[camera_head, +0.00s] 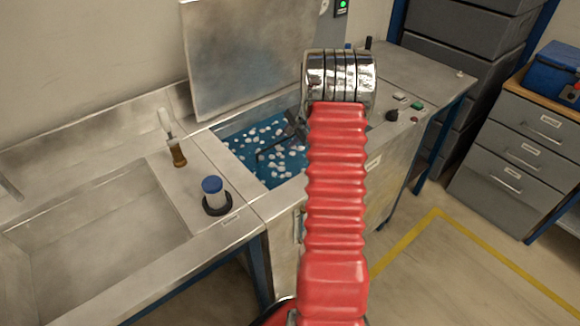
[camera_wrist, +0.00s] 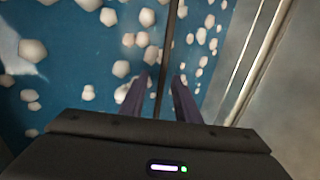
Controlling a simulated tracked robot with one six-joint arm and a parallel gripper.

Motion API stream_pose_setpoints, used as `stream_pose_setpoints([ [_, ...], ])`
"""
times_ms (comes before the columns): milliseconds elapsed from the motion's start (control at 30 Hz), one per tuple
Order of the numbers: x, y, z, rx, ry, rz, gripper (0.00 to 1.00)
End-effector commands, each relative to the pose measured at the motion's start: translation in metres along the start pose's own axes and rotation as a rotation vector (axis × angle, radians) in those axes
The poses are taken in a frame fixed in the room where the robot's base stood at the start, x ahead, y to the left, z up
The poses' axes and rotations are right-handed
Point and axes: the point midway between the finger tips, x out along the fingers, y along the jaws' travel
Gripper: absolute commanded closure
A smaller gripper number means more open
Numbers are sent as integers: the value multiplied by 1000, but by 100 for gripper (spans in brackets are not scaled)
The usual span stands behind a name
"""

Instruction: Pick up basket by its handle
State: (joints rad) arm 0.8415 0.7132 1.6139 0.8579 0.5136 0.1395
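The dark, thin handle bar (camera_head: 268,146) of the basket shows in the head view over a tank of blue liquid with white floating balls. In the wrist view the handle (camera_wrist: 170,40) is a dark rod running down the picture. My gripper (camera_wrist: 160,80) has its two purple-grey fingers apart, one on each side of the rod. I see gaps between rod and fingers, but cannot tell the depth. The basket's body is not clearly visible. In the head view my red arm and silver wrist hide most of the gripper.
The tank's lid (camera_head: 250,50) stands open behind it. A metal rim (camera_wrist: 250,60) runs close on the right in the wrist view. Left of the tank are a blue-capped container (camera_head: 214,192), a brown-handled brush (camera_head: 175,145) and an empty sink (camera_head: 95,255). Drawers (camera_head: 520,150) stand right.

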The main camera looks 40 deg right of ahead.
Motion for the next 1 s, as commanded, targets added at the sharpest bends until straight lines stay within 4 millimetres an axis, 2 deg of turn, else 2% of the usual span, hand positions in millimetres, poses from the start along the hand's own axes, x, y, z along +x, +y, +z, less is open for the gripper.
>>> stream_pose_setpoints([
  [200, 0, 0, 0, 0, 0, 0, 71],
  [633, 0, 0, 0, 0, 0, 0, 100],
  [1000, 0, 0, 0, 0, -1, 1, 100],
])
